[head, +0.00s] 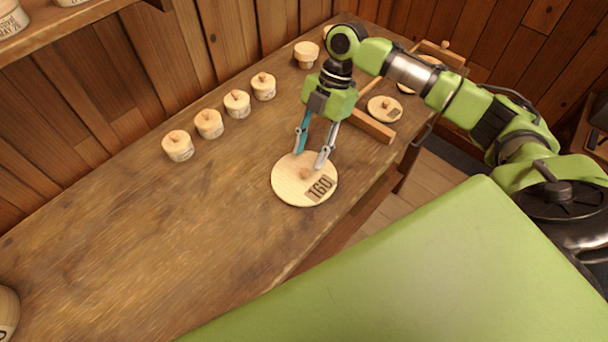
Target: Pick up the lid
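A round pale wooden lid (289,190) lies on the brown workbench. It has a small knob at its middle and a dark label reading 160 on its lower right. My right gripper (312,161) points down over the lid's far half, with its two fingers spread apart. The fingertips are at or just above the lid, on the far side of the knob; I cannot tell whether they touch it. Nothing is between the fingers. My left gripper is not in view.
Several small lidded wooden pots (208,124) stand in a row along the back of the bench (150,235). A smaller labelled lid (384,109) lies beside a wooden bar (372,126) at the right. A shelf (75,30) hangs upper left.

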